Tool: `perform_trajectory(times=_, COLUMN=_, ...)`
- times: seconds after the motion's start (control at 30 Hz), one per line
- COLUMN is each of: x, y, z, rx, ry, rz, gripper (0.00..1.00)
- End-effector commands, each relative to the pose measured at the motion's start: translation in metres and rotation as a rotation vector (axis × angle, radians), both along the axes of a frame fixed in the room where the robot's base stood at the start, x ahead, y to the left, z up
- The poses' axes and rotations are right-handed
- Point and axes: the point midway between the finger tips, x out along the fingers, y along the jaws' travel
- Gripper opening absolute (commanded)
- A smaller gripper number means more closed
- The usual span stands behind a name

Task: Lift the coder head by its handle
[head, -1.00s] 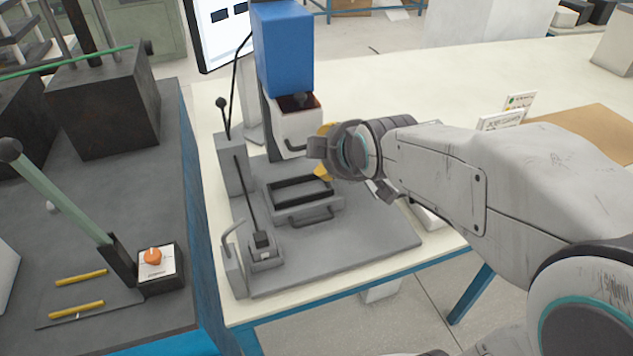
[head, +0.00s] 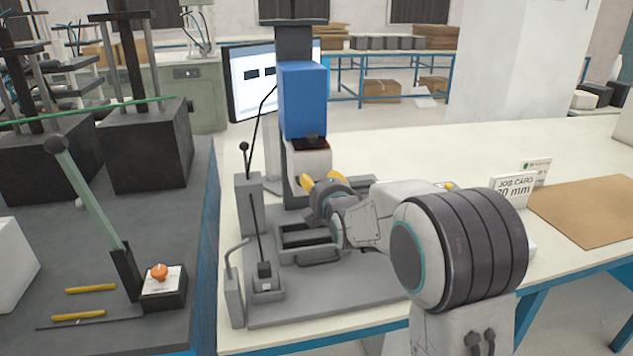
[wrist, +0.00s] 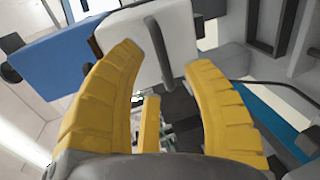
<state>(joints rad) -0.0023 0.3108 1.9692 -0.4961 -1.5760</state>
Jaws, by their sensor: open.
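The coder head appears as a blue block (head: 303,98) with a white lower block (head: 308,158), mounted on a dark column above the grey fixture. In the wrist view the white block (wrist: 172,32) lies just beyond my fingers, beside the blue block (wrist: 62,55). A thin dark handle bar (wrist: 158,48) shows in front of the white block, between the two yellow fingers. My gripper (head: 322,180) is open, close below and in front of the white block. It also shows in the wrist view (wrist: 166,66). I cannot tell whether a finger touches the handle.
The grey fixture plate (head: 355,290) with a framed tray and thin levers lies below on the white bench (head: 420,150). A screen (head: 250,80) stands behind left. A dark bench (head: 110,225) with a lever is left.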

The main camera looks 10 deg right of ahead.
Motion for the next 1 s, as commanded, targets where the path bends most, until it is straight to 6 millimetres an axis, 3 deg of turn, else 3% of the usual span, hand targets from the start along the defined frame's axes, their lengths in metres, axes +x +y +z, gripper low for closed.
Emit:
perform_trajectory(times=0.3, x=0.028, y=0.000, z=-0.006, rx=0.002, ry=0.002, rz=0.000, gripper=0.45)
perform_trajectory(times=0.8, x=0.034, y=0.000, z=-0.008, rx=0.002, ry=0.001, rz=0.000, gripper=0.45)
perform_trajectory(times=1.0, x=0.034, y=0.000, z=-0.008, rx=0.002, ry=0.001, rz=0.000, gripper=0.27)
